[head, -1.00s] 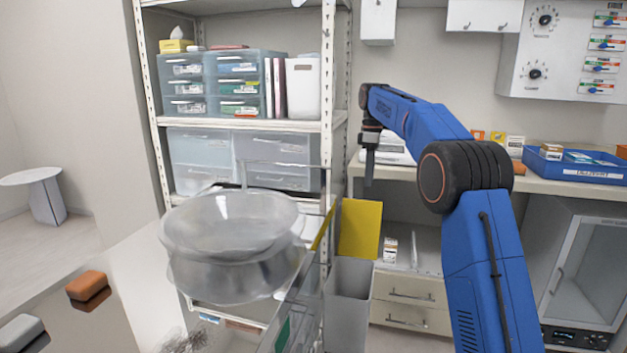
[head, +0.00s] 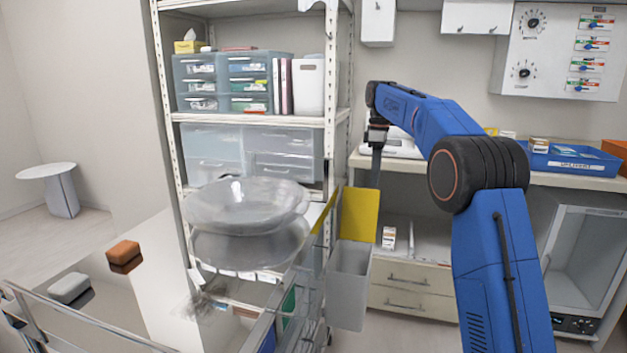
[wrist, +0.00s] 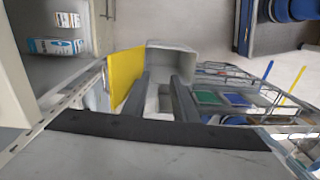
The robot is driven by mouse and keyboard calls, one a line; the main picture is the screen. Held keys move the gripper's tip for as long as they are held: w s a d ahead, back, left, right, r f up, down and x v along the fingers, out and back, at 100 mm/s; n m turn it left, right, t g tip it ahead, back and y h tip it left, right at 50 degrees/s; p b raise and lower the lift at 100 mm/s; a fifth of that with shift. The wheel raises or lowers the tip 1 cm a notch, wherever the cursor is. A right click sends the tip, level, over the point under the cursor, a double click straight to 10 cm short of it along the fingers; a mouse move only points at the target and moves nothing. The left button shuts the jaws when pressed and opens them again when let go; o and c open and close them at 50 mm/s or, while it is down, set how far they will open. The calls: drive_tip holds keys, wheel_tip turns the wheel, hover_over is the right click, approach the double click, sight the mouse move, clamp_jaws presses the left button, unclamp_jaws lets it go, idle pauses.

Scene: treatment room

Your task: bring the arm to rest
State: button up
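My blue arm (head: 500,250) stands at the right of the head view. It is bent at the black elbow, with its forearm reaching back to the left. My gripper (head: 376,180) hangs down at the end of it, in front of the counter and above the yellow panel. In the wrist view the two dark fingers of my gripper (wrist: 161,100) are apart with nothing held between them. A grey bin shows below and beyond them.
A metal-railed cart (head: 85,325) with a clear bowl (head: 245,205), an orange-brown block (head: 124,257) and a grey block (head: 70,288) stands at left front. A shelf rack (head: 250,119), grey bin (head: 348,285), yellow panel (head: 359,214) and counter (head: 570,182) are close behind.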

drive_tip(key=s+d+r+m+t, duration=0.2)
drive_tip(key=s+d+m, duration=0.15)
drive_tip(key=s, duration=1.15)
drive_tip(key=s+d+r+m+t, duration=0.15)
drive_tip(key=s+m, duration=0.25)
drive_tip(key=s, duration=1)
drive_tip(key=s+d+f+m, duration=0.1)
drive_tip(key=s+f+m, duration=0.1)
drive_tip(key=s+f, duration=0.4)
drive_tip(key=s+d+f+m+t, duration=0.1)
drive_tip(key=s+f, duration=0.5)
drive_tip(key=s, duration=0.6)
drive_tip(key=s+d+f+m+t, duration=0.1)
drive_tip(key=s+f+m, duration=0.3)
drive_tip(key=s, duration=0.5)
wheel_tip(320, 180, down, 2)
drive_tip(key=shift+s+d+f, duration=0.15)
drive_tip(key=shift+s+d, duration=0.1)
drive_tip(key=shift+d, duration=0.05)
